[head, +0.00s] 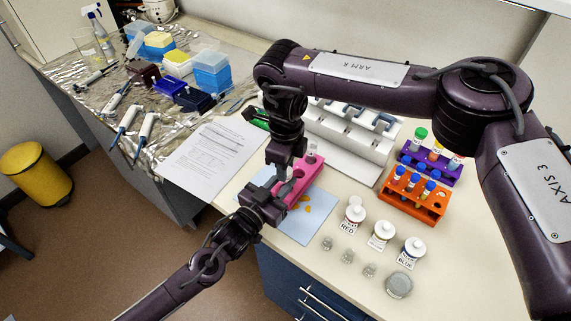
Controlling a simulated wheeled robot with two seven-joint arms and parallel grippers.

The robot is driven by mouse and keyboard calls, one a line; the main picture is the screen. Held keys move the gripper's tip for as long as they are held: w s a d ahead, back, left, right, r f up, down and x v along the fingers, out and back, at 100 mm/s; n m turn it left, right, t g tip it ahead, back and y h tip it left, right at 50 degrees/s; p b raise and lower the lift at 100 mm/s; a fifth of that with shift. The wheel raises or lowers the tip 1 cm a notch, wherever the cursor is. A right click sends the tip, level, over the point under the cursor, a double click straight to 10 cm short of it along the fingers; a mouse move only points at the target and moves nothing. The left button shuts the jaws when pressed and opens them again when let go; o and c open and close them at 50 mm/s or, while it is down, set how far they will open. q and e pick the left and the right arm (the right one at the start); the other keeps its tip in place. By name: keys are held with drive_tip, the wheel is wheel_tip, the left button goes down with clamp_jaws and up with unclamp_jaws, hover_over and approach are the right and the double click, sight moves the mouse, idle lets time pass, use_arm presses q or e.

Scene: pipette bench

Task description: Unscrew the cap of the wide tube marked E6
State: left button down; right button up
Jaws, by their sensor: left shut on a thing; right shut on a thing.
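My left gripper (284,188) and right gripper (282,172) meet close together at the left end of a pink rack (310,183), the right one above the left. They largely hide what they hold. It appears to be one tube, with the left gripper shut on its body and the right shut on its cap from above. No E6 mark is readable. Another tube with a pale top (312,151) stands upright at the far end of the pink rack.
A light blue mat (309,227) with small orange pieces lies under the rack. Orange (428,207) and purple (447,174) tube racks stand to the right. RED, blank-looking and BLUE labelled bottles (413,252) and small glass jars stand in front. A printed sheet (215,155) lies left.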

drive_tip(key=shift+r, duration=0.1)
drive_tip(key=shift+r, duration=1)
drive_tip(key=shift+r, duration=2)
use_arm(q)
drive_tip(key=c, duration=1.1)
unclamp_jaws()
